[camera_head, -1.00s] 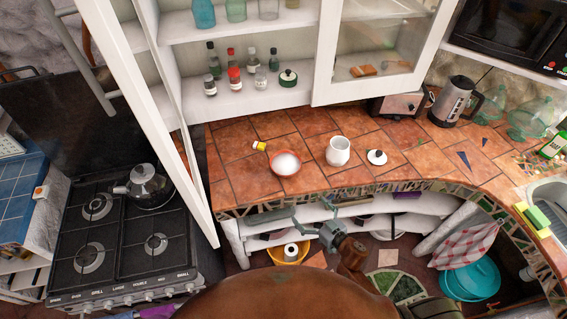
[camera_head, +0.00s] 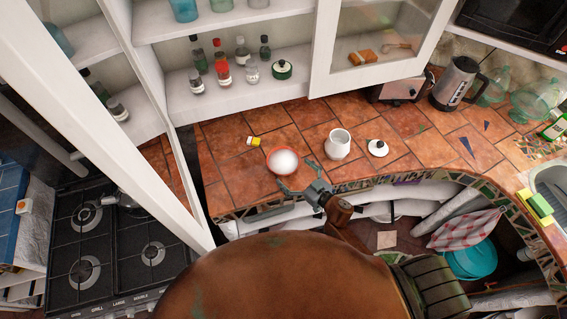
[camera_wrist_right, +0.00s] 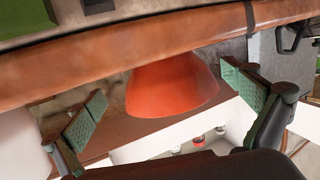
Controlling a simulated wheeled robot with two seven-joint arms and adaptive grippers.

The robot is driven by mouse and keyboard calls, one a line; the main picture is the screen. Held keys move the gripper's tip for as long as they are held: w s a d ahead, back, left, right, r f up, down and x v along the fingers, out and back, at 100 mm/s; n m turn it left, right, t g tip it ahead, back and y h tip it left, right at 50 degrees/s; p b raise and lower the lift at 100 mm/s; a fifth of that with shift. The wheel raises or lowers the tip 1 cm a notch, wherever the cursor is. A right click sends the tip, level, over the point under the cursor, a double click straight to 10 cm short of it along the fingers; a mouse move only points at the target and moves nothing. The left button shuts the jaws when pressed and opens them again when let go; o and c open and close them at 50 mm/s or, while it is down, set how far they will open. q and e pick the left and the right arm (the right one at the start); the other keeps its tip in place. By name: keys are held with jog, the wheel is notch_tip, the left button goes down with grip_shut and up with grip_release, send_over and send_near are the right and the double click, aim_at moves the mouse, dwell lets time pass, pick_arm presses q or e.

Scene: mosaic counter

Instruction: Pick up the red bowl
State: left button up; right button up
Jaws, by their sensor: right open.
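The red bowl (camera_head: 270,164) stands on the tiled counter near its front edge; its inside looks white in the head view. My right gripper (camera_head: 298,181) is at the counter's front edge, just in front and to the right of the bowl. In the right wrist view, the bowl's red outer wall (camera_wrist_right: 171,86) shows between the two spread fingers of my right gripper (camera_wrist_right: 163,95), beyond their tips. The fingers look apart from the bowl, and nothing is between the pads. My left gripper does not show.
A white jar (camera_head: 338,144) and a white lid (camera_head: 377,147) stand right of the bowl. A small yellow-capped item (camera_head: 254,141) lies behind it. An open white cabinet door (camera_head: 150,130) rises at the left. The stove (camera_head: 110,250) is at the lower left.

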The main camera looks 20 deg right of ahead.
aim_at(277, 158)
jog(key=x, duration=0.4)
jog(key=shift+a+r, duration=0.1)
jog(key=shift+a, duration=0.2)
jog(key=shift+w+a, duration=0.15)
jog(key=shift+w, duration=0.1)
jog(key=shift+w+a, duration=0.1)
jog(key=shift+w, duration=0.1)
jog(key=c, duration=1.7)
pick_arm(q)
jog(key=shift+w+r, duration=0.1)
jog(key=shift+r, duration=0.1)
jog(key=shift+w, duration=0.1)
